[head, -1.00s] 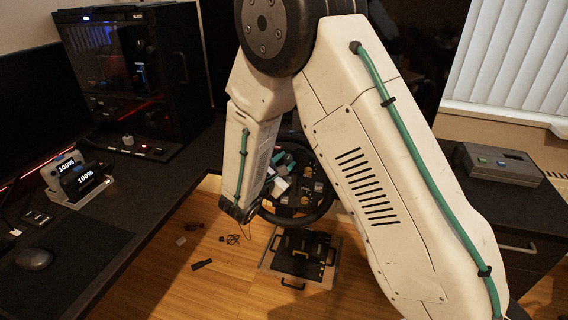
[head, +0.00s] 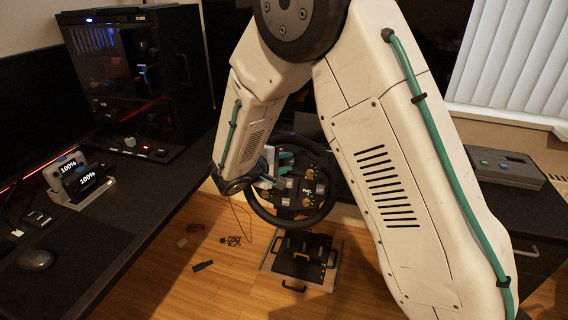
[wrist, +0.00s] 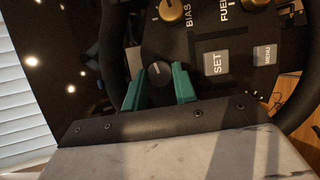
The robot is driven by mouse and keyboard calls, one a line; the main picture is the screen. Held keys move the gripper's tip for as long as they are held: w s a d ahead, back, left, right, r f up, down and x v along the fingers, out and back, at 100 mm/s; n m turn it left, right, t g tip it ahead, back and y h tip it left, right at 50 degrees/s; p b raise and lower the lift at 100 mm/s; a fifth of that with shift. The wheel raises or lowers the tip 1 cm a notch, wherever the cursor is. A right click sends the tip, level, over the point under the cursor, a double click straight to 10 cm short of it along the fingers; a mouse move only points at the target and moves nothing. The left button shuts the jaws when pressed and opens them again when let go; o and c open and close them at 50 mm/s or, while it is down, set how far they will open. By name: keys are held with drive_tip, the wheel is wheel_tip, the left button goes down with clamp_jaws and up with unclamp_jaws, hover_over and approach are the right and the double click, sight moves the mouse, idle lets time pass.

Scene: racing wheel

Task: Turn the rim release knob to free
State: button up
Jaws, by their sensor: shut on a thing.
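The racing wheel (head: 322,200) stands in the middle of the head view, with a dark round rim and a face of buttons and knobs.
A black pedal unit (head: 302,257) is on the wooden floor below. A dark desk (head: 140,215) runs along the left.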

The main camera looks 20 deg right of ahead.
drive_tip(key=shift+r+m+g+y, duration=0.1)
drive_tip(key=shift+m+g+y, duration=0.25)
drive_tip(key=shift+m, duration=0.75)
drive_tip(key=o, duration=1)
drive_tip(key=shift+c, duration=0.2)
drive_tip(key=v, duration=0.7)
drive_tip(key=shift+a+r, duration=0.2)
drive_tip(key=shift+a, duration=0.05)
drive_tip(key=shift+s, duration=0.15)
